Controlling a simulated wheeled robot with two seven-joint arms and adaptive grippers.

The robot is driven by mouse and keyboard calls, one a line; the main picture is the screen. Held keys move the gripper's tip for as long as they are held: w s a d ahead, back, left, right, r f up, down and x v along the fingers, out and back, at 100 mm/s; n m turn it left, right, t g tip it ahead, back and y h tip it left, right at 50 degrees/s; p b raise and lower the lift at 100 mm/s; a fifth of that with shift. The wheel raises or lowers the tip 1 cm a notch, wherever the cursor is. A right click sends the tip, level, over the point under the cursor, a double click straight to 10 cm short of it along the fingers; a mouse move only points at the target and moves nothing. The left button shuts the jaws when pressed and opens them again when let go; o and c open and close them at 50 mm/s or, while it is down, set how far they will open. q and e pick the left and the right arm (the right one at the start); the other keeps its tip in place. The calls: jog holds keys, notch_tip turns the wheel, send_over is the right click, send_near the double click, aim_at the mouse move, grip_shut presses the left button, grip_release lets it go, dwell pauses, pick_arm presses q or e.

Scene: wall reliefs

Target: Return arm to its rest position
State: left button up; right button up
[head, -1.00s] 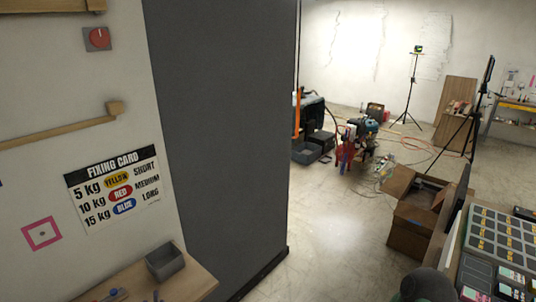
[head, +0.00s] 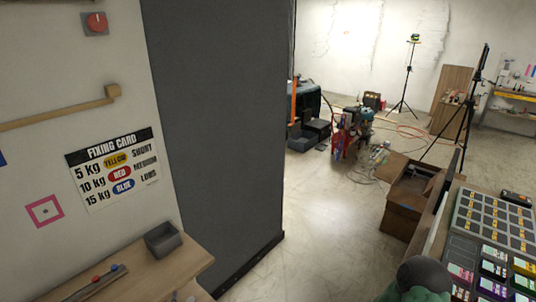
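Neither gripper shows clearly in the head view. A dark, rounded shape (head: 420,278) rises from the bottom edge at the right, in front of the sample table; it may be part of my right arm. A small grey shape (head: 190,292) is cut off by the bottom edge near the wooden shelf, and I cannot tell what it is. No fingertips can be made out, so any hold on an object is hidden.
A wooden shelf (head: 140,268) bears a grey bin (head: 164,239) and a small rack with red and blue pieces (head: 97,280). The fixing card (head: 113,170) hangs above. A dark panel (head: 220,140) stands centre-left. Cardboard box (head: 407,205) and swatch table are right; floor (head: 310,235) between is clear.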

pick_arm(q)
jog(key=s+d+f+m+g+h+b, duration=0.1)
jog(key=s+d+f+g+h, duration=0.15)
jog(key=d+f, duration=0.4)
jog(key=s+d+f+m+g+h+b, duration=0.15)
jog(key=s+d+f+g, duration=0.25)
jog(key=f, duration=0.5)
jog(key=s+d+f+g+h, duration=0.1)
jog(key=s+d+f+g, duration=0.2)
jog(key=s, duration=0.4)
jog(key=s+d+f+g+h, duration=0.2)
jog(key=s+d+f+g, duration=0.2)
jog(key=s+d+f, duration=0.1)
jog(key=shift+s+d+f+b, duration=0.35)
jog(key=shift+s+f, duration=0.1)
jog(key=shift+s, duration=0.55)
